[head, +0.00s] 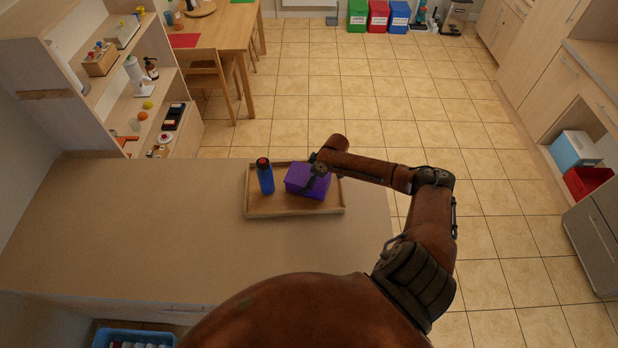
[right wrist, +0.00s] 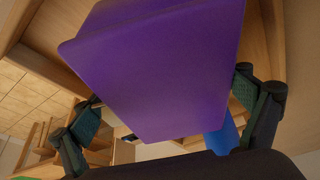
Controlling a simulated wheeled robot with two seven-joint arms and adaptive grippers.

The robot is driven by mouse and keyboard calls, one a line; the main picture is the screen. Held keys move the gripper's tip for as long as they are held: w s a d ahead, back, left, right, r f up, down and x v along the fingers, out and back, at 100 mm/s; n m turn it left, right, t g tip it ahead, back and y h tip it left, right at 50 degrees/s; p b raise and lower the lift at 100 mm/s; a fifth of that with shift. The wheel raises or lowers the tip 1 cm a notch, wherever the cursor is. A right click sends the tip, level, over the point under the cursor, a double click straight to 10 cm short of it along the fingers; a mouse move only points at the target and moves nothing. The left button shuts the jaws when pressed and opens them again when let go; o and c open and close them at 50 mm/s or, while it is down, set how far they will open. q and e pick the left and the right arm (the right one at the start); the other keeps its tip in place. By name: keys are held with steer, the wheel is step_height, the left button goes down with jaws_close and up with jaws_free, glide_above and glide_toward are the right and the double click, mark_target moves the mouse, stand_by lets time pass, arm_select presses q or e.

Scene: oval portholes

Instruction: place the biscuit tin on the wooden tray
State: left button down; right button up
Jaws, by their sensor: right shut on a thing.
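The biscuit tin, a purple box (head: 302,183), is at the wooden tray (head: 290,211), right of its middle in the head view. My right gripper (head: 318,173) is shut on the tin from above. In the right wrist view the tin (right wrist: 160,65) fills the space between my right fingers (right wrist: 170,117). Whether the tin rests on the tray floor or hangs just over it, I cannot tell. My left gripper is not in view.
A blue bottle with a red cap (head: 265,176) stands on the tray, left of the tin. The counter (head: 150,220) left of the tray is clear. A shelf unit (head: 120,85) with several small items stands at the back left.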

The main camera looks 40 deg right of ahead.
steer(key=shift+f, duration=0.15)
steer(key=o, duration=1.4)
steer(key=shift+c, duration=0.2)
steer(key=b+v, duration=0.1)
steer(key=v, duration=1.1)
steer(key=shift+s, duration=0.1)
